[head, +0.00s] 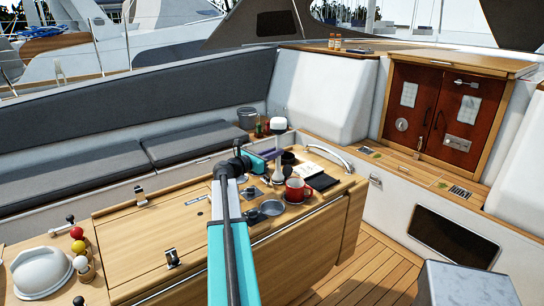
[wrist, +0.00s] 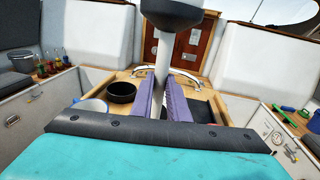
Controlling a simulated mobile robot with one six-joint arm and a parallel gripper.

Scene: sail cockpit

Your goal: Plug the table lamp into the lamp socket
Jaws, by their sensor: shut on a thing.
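The table lamp (wrist: 163,58) is in my gripper: a pale upright stem under a dark, rounded head. In the head view its pale stem and flared foot (head: 278,177) show over the cockpit table (head: 150,238). My gripper (head: 270,154) has purple fingers, shut on the stem; they show on both sides of it in the wrist view (wrist: 164,97). The lower end of the lamp is hidden in the wrist view. I cannot tell if the foot touches the table. I cannot clearly make out the lamp socket; a small dark square plate (head: 252,192) lies left of the foot.
A red mug (head: 297,190), a grey dish (head: 271,208) and a dark book (head: 321,181) crowd the table near the lamp. A black bowl (wrist: 121,92) stands left of the fingers. A curved metal rail (head: 330,155) edges the table's far end. The table's left part is mostly clear.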

